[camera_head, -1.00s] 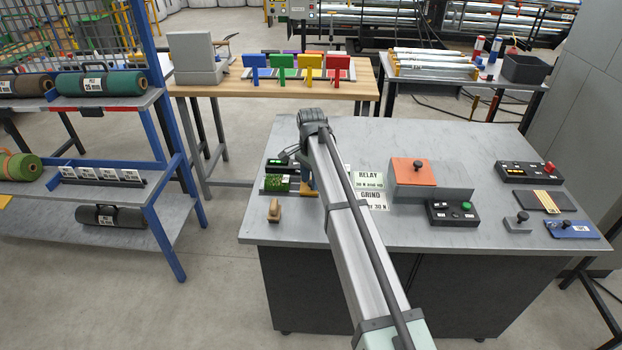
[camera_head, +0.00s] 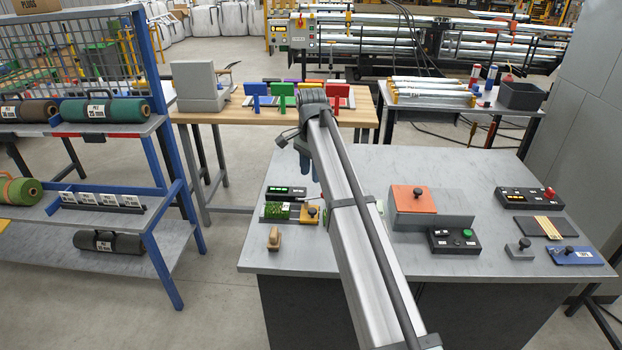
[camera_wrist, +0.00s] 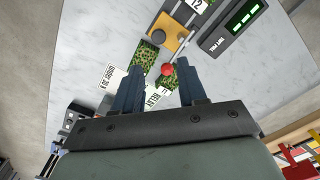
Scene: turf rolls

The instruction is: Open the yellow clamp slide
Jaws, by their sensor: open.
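The yellow clamp slide (camera_head: 310,218) is a small yellow plate with a dark knob, beside a green turf piece (camera_head: 277,211) on the left of the grey bench. In the wrist view the slide (camera_wrist: 165,28) lies beyond my fingertips, its knob (camera_wrist: 165,44) facing up. My gripper (camera_head: 308,170) is open and hovers above and behind the slide in the head view, touching nothing I can see. In the wrist view my gripper (camera_wrist: 157,66) has its two dark blue fingers apart and empty. A red ball (camera_wrist: 167,70) shows near the right fingertip.
A black display box (camera_head: 287,193) stands behind the turf piece. A wooden stamp-like block (camera_head: 274,238) is in front. An orange-topped grey block (camera_head: 414,200) and a button box (camera_head: 455,240) stand to the right. My arm hides most of the label cards.

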